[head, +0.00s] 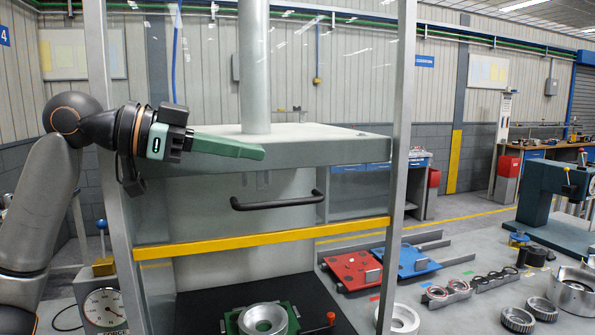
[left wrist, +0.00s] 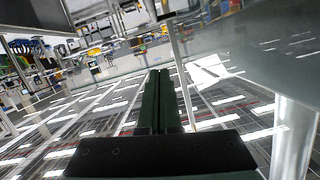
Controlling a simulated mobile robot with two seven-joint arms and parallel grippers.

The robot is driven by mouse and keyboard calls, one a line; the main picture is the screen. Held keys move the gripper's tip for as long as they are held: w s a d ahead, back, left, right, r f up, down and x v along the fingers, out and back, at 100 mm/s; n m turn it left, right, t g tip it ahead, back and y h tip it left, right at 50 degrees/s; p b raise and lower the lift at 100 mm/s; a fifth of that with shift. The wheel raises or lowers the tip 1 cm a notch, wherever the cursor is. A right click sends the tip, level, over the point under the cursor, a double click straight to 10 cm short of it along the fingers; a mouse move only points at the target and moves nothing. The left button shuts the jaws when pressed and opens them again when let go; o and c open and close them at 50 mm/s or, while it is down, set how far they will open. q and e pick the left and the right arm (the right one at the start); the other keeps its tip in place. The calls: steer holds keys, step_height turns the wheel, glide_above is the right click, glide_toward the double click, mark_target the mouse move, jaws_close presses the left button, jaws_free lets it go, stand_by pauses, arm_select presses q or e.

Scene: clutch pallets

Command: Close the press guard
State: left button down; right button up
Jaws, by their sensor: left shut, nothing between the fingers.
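The press guard is a clear panel with a yellow bar (head: 262,243) along its lower edge and a black handle (head: 277,202) above that bar. It hangs between two grey posts, and the yellow bar is well above the black press bed (head: 205,306). My left gripper (head: 262,153) is shut and empty, level, pointing right. Its tips are above the handle and apart from it. How far they are from the panel I cannot tell. The left wrist view shows the green fingers (left wrist: 160,98) together with nothing between them. My right gripper is out of view.
A green fixture with a metal ring (head: 263,319) sits on the bed below the guard. The grey right post (head: 398,165) stands beyond my fingertips. Red (head: 352,271) and blue (head: 405,261) pallets and several metal parts lie on the table at right. A dial gauge (head: 103,310) stands at lower left.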

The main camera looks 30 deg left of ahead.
arm_select(q)
steer(key=p, duration=0.3)
glide_above(303, 199)
steer(key=shift+s+d+f, duration=0.1)
steer(key=shift+d+f, duration=0.15)
steer(key=shift+f, duration=0.3)
steer(key=shift+s+d+f, duration=0.1)
steer(key=shift+d+f, duration=0.1)
steer(key=shift+f, duration=0.3)
steer(key=shift+w+a+f, duration=0.1)
steer(key=shift+a+f, duration=0.05)
steer(key=shift+f, duration=0.5)
steer(key=shift+a+f, duration=0.1)
steer(key=shift+f, duration=0.5)
steer(key=shift+w+a+f, duration=0.1)
steer(key=shift+a+f, duration=0.05)
steer(key=shift+f, duration=0.65)
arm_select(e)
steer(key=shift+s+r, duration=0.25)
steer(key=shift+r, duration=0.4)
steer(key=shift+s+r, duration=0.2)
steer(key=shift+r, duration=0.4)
arm_select(q)
steer(key=shift+f, duration=0.15)
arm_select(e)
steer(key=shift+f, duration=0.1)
